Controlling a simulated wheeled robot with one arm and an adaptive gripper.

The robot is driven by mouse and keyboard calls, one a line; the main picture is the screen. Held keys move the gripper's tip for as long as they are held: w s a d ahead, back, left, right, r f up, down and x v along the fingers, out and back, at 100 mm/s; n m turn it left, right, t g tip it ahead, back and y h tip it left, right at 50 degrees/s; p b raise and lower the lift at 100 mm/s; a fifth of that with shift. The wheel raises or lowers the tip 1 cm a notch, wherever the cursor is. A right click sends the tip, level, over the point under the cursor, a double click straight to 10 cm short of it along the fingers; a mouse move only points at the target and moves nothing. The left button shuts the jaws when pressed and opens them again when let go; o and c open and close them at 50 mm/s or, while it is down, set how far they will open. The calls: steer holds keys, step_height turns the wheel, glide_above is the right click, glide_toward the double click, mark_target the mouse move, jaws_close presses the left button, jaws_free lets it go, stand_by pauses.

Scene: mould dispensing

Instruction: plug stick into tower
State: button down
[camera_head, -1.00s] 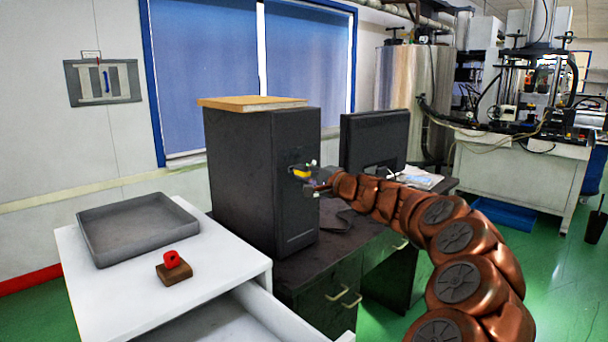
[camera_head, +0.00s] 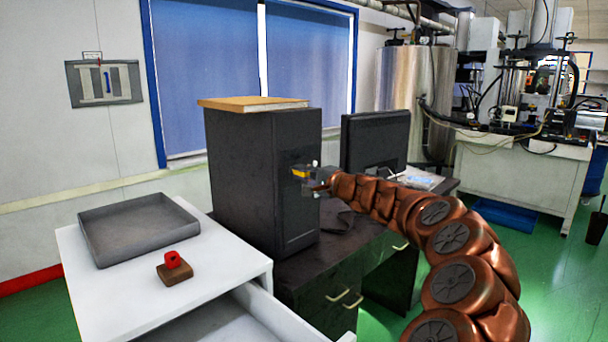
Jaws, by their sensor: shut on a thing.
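The tower (camera_head: 238,185) is a tall black computer case standing upright on the dark desk. A small yellow stick (camera_head: 299,174) shows at the upper part of the tower's front face. My gripper (camera_head: 304,174) is shut on the stick, right at that face. The stick's end is at or very near the front panel; I cannot tell whether it is inside a port, as it is small and partly hidden by the gripper.
A wooden board (camera_head: 250,103) lies on top of the tower. A black monitor (camera_head: 374,145) stands behind my arm on the desk (camera_head: 330,262). At left, a white cabinet (camera_head: 95,290) with an open drawer bears a grey tray (camera_head: 140,238) and a red object on a brown block (camera_head: 175,274).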

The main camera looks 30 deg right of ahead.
steer(key=shift+w+a, duration=0.15)
steer(key=shift+w, duration=0.45)
stand_by(0.4)
steer(key=c, duration=1.1)
jaws_free()
steer(key=shift+o, duration=0.2)
steer(key=shift+s, duration=0.15)
steer(key=v, duration=1.1)
steer(key=shift+s, duration=0.35)
